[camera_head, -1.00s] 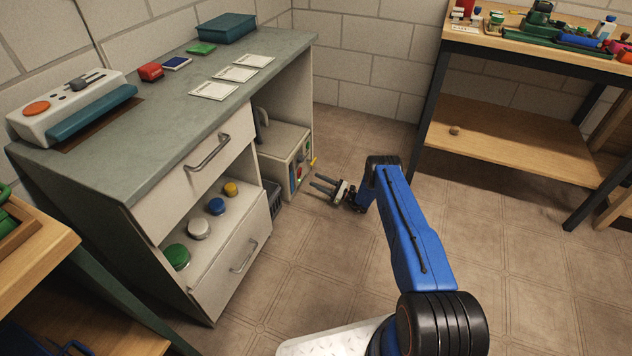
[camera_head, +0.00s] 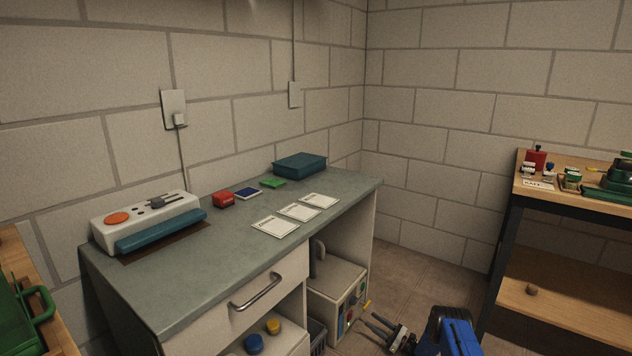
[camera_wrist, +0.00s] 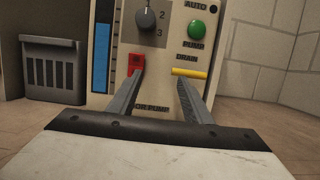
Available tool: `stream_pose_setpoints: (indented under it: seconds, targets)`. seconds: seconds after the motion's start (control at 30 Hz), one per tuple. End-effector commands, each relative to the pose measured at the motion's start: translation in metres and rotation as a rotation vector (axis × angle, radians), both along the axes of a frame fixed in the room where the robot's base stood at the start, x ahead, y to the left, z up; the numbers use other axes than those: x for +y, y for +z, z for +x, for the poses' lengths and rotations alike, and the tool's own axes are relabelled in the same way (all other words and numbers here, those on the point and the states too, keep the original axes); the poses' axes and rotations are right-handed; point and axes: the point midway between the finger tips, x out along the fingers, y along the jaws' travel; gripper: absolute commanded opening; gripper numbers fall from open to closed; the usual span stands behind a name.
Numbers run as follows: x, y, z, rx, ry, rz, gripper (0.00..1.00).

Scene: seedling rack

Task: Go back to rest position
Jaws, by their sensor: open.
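My gripper (camera_head: 380,326) is at the lower edge of the head view, low over the floor in front of the desk's open bay. Its two fingers are apart, with nothing between them. In the wrist view my gripper (camera_wrist: 158,98) points at a pump panel (camera_wrist: 160,60). The panel has a grey dial (camera_wrist: 147,16), a green button (camera_wrist: 196,30), a red switch (camera_wrist: 137,63) and a yellow lever (camera_wrist: 190,72). The fingertips appear close to the red switch and the yellow lever; I cannot tell whether they touch.
A grey-topped desk (camera_head: 180,285) carries a white machine (camera_head: 150,222), white cards (camera_head: 299,212) and a teal box (camera_head: 300,165). The pump cabinet (camera_head: 335,290) stands in its bay. A wooden shelf bench (camera_head: 560,300) is at right. Floor (camera_head: 420,275) between is clear. A grey basket (camera_wrist: 52,70) is left of the panel.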

Motion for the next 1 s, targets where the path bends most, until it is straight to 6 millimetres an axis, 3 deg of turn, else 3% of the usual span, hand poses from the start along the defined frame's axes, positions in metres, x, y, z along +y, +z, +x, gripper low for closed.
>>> stream_pose_setpoints:
  seconds: [0.37,0.67,0.87,1.0]
  targets:
    - [0.003,0.012,0.003,-0.005,0.015,-0.015,0.45]
    - [0.01,0.04,0.009,-0.019,0.049,-0.047,0.45]
    - [0.019,0.075,0.015,-0.038,0.091,-0.092,0.45]
    - [0.03,0.116,0.018,-0.06,0.139,-0.141,0.45]
